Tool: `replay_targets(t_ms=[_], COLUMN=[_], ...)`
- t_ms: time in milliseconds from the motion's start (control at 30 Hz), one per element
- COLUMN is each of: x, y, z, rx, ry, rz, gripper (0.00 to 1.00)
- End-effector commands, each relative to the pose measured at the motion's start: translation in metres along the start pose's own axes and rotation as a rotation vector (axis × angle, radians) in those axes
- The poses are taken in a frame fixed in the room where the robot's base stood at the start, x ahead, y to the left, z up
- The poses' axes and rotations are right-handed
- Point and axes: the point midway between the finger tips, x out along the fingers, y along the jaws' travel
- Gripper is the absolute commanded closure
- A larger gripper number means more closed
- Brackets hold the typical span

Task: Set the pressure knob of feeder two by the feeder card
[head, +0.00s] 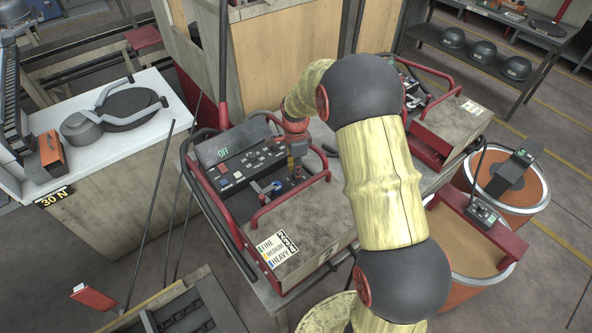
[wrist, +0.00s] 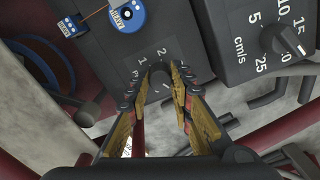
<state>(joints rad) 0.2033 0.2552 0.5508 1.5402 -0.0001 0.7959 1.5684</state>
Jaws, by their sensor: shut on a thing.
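My gripper (head: 297,172) points down at the control panel (head: 232,190) of the near red-framed feeder (head: 318,222). In the wrist view my gripper (wrist: 160,88) is shut on a small dark knob (wrist: 159,72), with one finger on each side. Numbers such as 1, 2 and 3 ring the knob. The fingers hide part of the dial, and I cannot tell the setting. The feeder card (head: 278,248), with FINE, MEDIUM and HEAVY rows, lies on the feeder's top. Its figures are too small to read surely. A mark like a 2 is beside it.
Another dial (wrist: 284,40), marked cm/s, is right of the held knob. A blue round part (wrist: 127,14) is above. Red guard rails (head: 292,200) flank the panel. A second feeder (head: 452,118) and orange drums (head: 510,190) stand to the right.

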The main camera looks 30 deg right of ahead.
Motion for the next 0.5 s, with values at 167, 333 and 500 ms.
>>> replay_targets(t_ms=[167, 333, 500], x=[-0.0013, -0.0007, -0.0004], y=[-0.0014, -0.0008, -0.0005], z=[0.0001, 0.0001, 0.0], rx=[-0.001, -0.001, -0.001], ry=[0.0, 0.0, 0.0], rz=[-0.004, -0.002, -0.001], gripper=[0.71, 0.61, 0.59])
